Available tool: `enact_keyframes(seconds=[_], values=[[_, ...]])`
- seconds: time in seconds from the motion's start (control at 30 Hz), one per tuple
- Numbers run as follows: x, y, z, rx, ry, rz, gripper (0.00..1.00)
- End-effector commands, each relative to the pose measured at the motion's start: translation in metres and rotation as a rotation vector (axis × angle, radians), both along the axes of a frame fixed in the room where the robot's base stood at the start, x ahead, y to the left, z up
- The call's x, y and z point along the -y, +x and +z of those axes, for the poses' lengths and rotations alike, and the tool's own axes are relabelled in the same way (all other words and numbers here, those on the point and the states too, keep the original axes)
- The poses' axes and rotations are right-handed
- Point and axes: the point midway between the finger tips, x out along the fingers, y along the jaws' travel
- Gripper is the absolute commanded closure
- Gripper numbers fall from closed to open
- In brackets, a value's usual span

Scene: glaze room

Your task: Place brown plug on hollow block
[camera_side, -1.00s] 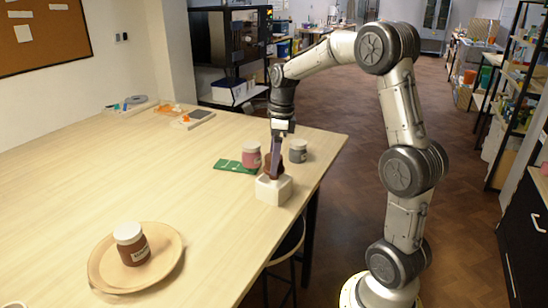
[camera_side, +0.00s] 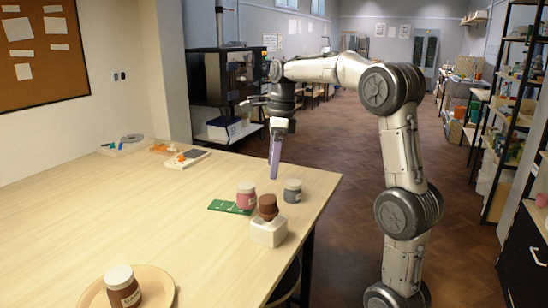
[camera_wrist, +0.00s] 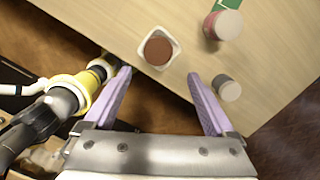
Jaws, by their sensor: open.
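The brown plug (camera_side: 268,206) stands on the white hollow block (camera_side: 268,233) near the table's right edge. In the wrist view the plug (camera_wrist: 158,50) shows as a round brown top within the square block's pale rim (camera_wrist: 146,60). How deep it sits in the block is hidden. My gripper (camera_side: 274,174) is raised above and behind the block, apart from it. In the wrist view its two purple fingers (camera_wrist: 160,73) are spread wide, with nothing held between them.
A pink jar (camera_side: 246,196) stands by a green card (camera_side: 228,207) left of the block. A grey jar (camera_side: 292,191) stands behind it to the right. A brown jar (camera_side: 123,290) is on a round plate (camera_side: 163,292) at the front. The table's middle is clear.

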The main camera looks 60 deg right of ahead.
Motion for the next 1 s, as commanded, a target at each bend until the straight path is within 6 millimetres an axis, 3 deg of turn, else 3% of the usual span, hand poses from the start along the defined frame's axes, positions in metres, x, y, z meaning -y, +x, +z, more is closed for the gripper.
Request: enact_keyframes(seconds=[0.17, 0.33, 0.5, 0.7, 1.0], values=[[-0.001, -0.002, 0.013, 0.003, -0.004, 0.014, 0.10], [-0.030, -0.013, 0.019, 0.041, -0.056, 0.248, 0.10], [-0.085, -0.043, 0.018, 0.114, -0.180, 0.759, 0.10], [-0.138, -0.090, 0.002, 0.184, -0.366, 1.401, 0.10], [-0.183, -0.156, -0.043, 0.225, -0.677, 2.245, 0.10]])
